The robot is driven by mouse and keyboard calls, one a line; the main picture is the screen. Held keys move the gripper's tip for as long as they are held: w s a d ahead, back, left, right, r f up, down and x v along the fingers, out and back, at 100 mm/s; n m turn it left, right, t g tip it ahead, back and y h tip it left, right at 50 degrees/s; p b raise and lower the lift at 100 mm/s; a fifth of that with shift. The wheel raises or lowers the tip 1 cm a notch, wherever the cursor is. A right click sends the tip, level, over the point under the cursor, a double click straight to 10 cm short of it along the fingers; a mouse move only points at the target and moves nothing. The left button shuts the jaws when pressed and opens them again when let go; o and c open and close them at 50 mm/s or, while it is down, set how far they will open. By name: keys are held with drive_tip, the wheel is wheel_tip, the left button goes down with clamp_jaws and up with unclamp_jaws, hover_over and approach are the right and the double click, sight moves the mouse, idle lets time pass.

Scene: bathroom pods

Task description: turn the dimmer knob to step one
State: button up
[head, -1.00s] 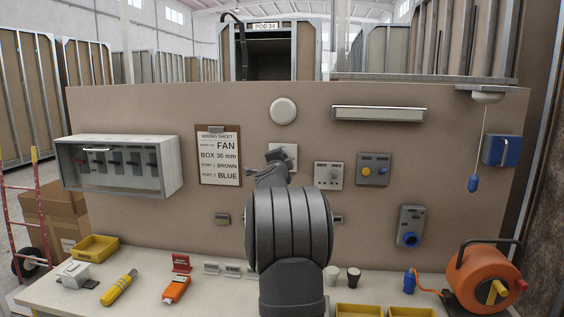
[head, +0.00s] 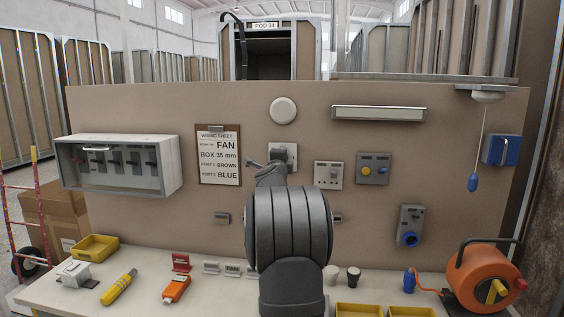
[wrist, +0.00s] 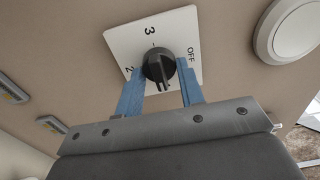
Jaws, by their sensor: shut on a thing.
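The dimmer's white square plate (head: 292,154) is on the brown wall panel, partly hidden behind my arm in the head view. In the wrist view the plate (wrist: 122,45) looks turned, with "3", "OFF" and "2" readable; no "1" can be seen. The black round dimmer knob (wrist: 158,64) sits at its middle, with its raised grip towards the bottom of the picture. My gripper (wrist: 160,72) has its two blue fingers on either side of the knob, shut on it. In the head view my gripper (head: 272,164) is at the plate and its fingers are mostly hidden.
A round white fitting (head: 283,110) is above the dimmer; it shows at the right in the wrist view (wrist: 292,28). A socket plate (head: 328,175) and a grey box with a yellow button (head: 373,169) are to the right. The wiring sheet (head: 218,157) hangs left.

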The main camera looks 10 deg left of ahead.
drive_tip(key=o, duration=1)
drive_tip(key=s, duration=1.7)
drive_tip(key=shift+s, duration=0.2)
drive_tip(key=shift+w, duration=0.1)
drive_tip(key=w, duration=1.7)
drive_tip(key=shift+w, duration=0.1)
